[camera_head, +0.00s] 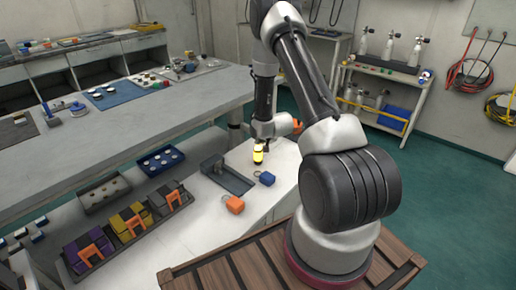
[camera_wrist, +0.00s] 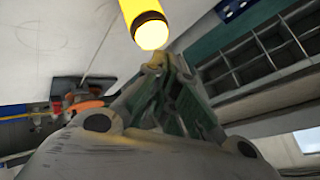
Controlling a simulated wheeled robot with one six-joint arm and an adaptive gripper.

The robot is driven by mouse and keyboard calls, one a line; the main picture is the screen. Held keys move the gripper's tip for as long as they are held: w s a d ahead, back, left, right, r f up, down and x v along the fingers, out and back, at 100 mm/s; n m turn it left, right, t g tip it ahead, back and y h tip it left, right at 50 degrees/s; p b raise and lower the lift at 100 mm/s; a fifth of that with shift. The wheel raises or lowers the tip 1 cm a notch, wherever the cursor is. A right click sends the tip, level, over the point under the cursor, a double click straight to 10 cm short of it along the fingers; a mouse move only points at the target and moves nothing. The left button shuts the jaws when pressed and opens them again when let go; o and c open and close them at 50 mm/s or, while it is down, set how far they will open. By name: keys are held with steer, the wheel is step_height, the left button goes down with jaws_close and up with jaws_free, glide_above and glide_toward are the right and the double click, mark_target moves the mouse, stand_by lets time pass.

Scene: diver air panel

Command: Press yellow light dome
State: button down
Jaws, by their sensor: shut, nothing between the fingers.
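The yellow light (camera_head: 257,157) glows at the white bench top in the head view, directly below my gripper (camera_head: 260,144). In the wrist view a yellow cylinder (camera_wrist: 139,10) enters from the top edge, with a dark band and a bright glowing dome (camera_wrist: 151,34) at its near end. My gripper's fingers (camera_wrist: 157,66) are shut and empty, their tips just short of the dome in the picture. I cannot tell whether they touch it. The fingers and wrist hide part of the light in the head view.
A grey tray (camera_head: 228,181) lies left of the light on the white bench (camera_head: 215,212). Bins with coloured parts (camera_head: 131,224) stand at the front left. A long grey counter (camera_head: 100,128) runs behind.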

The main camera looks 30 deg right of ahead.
steer(key=shift+f, duration=0.15)
steer(key=shift+f, duration=0.45)
stand_by(0.3)
steer(key=shift+r, duration=0.6)
steer(key=shift+r, duration=3)
